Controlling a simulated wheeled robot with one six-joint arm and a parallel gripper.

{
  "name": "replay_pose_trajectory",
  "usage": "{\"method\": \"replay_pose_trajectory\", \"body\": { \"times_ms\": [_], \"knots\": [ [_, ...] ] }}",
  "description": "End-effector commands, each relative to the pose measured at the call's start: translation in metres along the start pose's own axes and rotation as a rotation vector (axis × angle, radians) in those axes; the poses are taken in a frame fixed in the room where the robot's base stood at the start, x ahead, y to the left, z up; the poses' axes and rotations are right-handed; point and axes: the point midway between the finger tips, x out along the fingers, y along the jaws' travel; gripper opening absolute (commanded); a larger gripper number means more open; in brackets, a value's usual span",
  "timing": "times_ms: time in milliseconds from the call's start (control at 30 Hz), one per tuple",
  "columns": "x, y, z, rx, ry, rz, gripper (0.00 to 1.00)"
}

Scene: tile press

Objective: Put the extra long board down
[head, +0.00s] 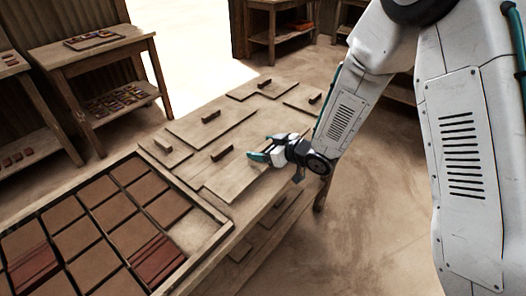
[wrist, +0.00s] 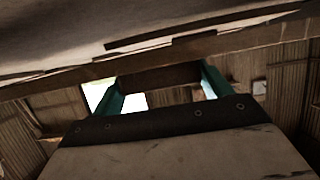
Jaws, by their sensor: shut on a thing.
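My gripper (head: 264,152) is low over the right side of the work table. In the wrist view its teal fingers (wrist: 160,84) stand on either side of a dark brown bar, and the jaws are shut on it. I take this as part of the extra long board (head: 234,177), a pale wide board at the table's right edge, just under and left of the gripper in the head view. The gripper and arm hide part of its far end. I cannot tell whether the board rests flat or is slightly raised.
Several other flat boards with small block handles, such as one at the middle (head: 211,128), lie close by on the table. A framed tray (head: 205,243) of brown and red tiles fills the near left. A side table (head: 75,52) stands at the back left. Open floor lies right.

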Motion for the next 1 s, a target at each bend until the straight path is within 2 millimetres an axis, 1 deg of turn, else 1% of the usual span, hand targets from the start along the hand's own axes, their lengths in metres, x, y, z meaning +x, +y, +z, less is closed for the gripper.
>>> {"method": "replay_pose_trajectory", "body": {
  "times_ms": [33,133,267,467,600,633,667,700,1000],
  "knots": [
    [0.002,0.001,0.015,0.007,-0.008,0.001,0.44],
    [0.007,0.001,0.027,0.007,-0.007,0.002,0.44],
    [0.011,-0.002,0.031,0.003,-0.004,-0.001,0.44],
    [0.01,-0.001,0.031,0.003,-0.004,0.0,0.44],
    [0.011,0.0,0.035,0.004,-0.005,0.001,0.44],
    [0.011,0.0,0.034,0.004,-0.006,0.001,0.85],
    [0.01,0.0,0.034,0.004,-0.006,0.002,0.94],
    [0.01,0.0,0.034,0.004,-0.006,0.002,0.99],
    [0.009,0.001,0.033,0.004,-0.005,0.003,0.99]
  ]
}}
